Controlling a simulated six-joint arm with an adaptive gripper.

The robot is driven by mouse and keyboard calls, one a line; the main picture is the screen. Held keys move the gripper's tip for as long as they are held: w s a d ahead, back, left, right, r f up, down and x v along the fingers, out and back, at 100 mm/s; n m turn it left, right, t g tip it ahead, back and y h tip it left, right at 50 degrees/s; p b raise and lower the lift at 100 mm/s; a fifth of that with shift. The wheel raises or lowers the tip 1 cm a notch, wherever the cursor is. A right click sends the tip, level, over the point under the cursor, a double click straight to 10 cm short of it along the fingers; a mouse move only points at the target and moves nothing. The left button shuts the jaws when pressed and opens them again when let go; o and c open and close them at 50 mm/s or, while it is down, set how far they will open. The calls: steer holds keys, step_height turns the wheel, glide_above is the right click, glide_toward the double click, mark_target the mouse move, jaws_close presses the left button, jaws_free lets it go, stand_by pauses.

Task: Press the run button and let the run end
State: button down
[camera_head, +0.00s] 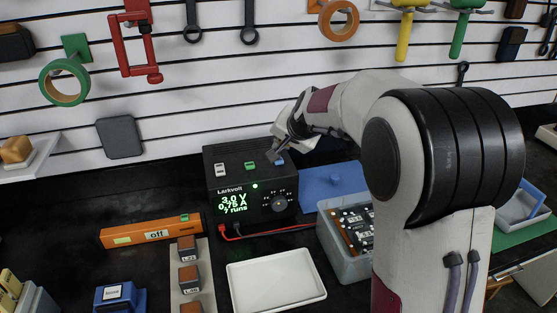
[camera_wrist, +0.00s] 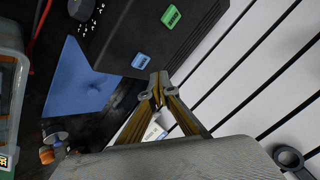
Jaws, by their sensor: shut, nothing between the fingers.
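The black Larkvolt unit (camera_head: 240,165) stands against the back wall. Its lit display (camera_head: 233,206) reads about 3.0 V and 0.75 A, with a line ending in "runs" whose digit is unclear. A green lamp (camera_head: 255,186) glows on its front. On its top are a white button (camera_head: 220,169), a green button (camera_head: 250,165) and a blue button (camera_head: 279,159). I cannot read which one is run. My gripper (camera_head: 276,150) is shut and empty above the blue button; in the wrist view its fingertips (camera_wrist: 159,77) are just beside the blue button (camera_wrist: 141,61). Contact cannot be told.
A blue panel (camera_head: 330,183) lies right of the unit, behind a clear bin (camera_head: 345,262) of boards. A white tray (camera_head: 276,283) sits in front. Red and black leads run from the unit. Tools hang on the wall.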

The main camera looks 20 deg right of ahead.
mark_target(280, 161)
steer(key=shift+r, duration=1.8)
